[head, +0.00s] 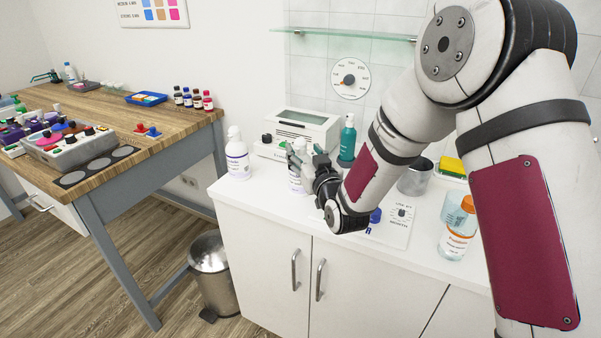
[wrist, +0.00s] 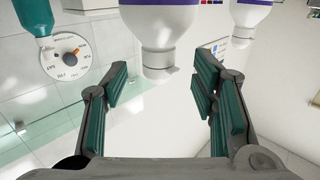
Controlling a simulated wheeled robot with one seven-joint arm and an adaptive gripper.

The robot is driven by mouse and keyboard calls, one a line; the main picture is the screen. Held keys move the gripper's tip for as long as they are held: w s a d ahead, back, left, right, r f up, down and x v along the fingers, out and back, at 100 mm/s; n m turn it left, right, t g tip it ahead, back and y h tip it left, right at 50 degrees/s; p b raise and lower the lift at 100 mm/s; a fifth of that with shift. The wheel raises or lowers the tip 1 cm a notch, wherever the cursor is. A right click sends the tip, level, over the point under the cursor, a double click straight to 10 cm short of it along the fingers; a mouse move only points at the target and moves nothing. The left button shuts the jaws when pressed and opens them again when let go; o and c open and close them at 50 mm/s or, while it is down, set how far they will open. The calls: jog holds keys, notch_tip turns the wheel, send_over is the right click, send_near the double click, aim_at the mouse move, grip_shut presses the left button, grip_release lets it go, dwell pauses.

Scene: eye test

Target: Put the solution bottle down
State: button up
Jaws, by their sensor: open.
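A white bottle with a purple-edged label (head: 296,184), matching a solution bottle, appears upright on the white counter, partly hidden by my gripper. In the wrist view, where the scene is upside down, this white bottle (wrist: 160,25) shows at top centre with its cap toward me. My gripper (head: 303,158) is at the bottle's upper part in the head view. In the wrist view my gripper (wrist: 160,84) is open, with a green-padded finger on each side of the cap and a visible gap to both. Label text is too small to read.
A similar white bottle (head: 237,158) stands left on the counter (head: 255,205). A teal bottle (head: 347,138) and a white device (head: 300,128) stand behind. Some counter between the white bottles is clear.

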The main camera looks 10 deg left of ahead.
aim_at(302, 148)
jog(key=x, duration=0.4)
jog(key=shift+w, duration=0.1)
jog(key=shift+c, duration=0.6)
grip_shut()
